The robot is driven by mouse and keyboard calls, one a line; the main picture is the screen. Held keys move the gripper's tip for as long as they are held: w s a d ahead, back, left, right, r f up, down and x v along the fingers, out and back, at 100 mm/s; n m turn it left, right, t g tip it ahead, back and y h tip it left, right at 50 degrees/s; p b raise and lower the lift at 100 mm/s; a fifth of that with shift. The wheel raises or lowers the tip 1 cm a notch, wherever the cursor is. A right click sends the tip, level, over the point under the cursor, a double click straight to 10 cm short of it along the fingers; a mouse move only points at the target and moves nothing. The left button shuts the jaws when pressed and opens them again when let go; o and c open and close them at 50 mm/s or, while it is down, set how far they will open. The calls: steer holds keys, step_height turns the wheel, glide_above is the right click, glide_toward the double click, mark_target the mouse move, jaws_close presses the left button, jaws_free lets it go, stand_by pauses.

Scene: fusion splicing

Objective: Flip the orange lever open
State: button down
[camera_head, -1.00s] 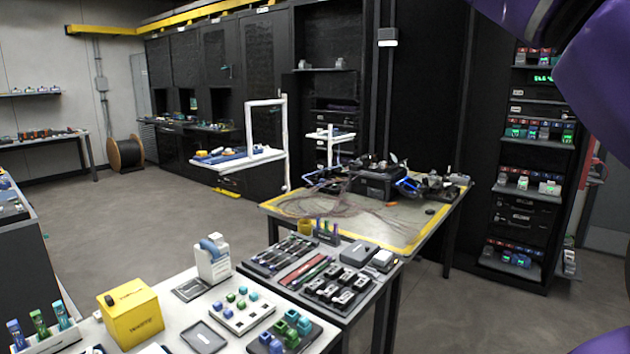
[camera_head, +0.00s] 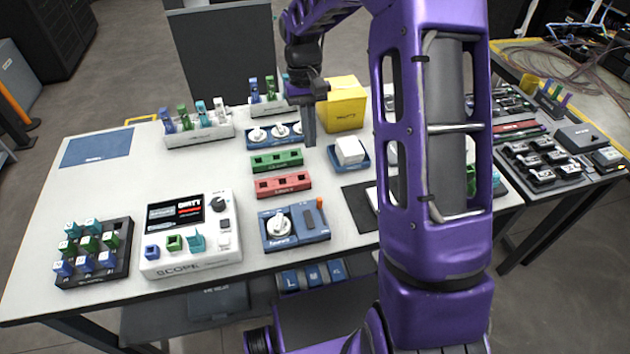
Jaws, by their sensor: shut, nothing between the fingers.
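A small orange lever (camera_head: 320,203) stands at the right back corner of a blue device (camera_head: 296,237) near the front of the white table. The device also has a round white part on its left and a grey block on its right. The lever is too small to tell its exact angle. My gripper (camera_head: 309,140) is shut and empty. It points down behind the device in the picture, near the green strip and the blue tray with white round parts, apart from the lever.
A green strip (camera_head: 277,161) and a red strip (camera_head: 283,186) lie behind the device. The white scope box (camera_head: 187,262) stands to its left. A white cube (camera_head: 349,151) and a yellow box (camera_head: 345,105) stand farther back. My purple arm hides the table's right part.

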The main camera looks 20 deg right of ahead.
mark_target(319, 203)
steer(key=b+x, duration=0.1)
steer(key=x, duration=0.8)
steer(key=shift+f, duration=0.15)
steer(key=s, duration=0.3)
steer(key=shift+f, duration=0.35)
steer(key=shift+s, duration=0.55)
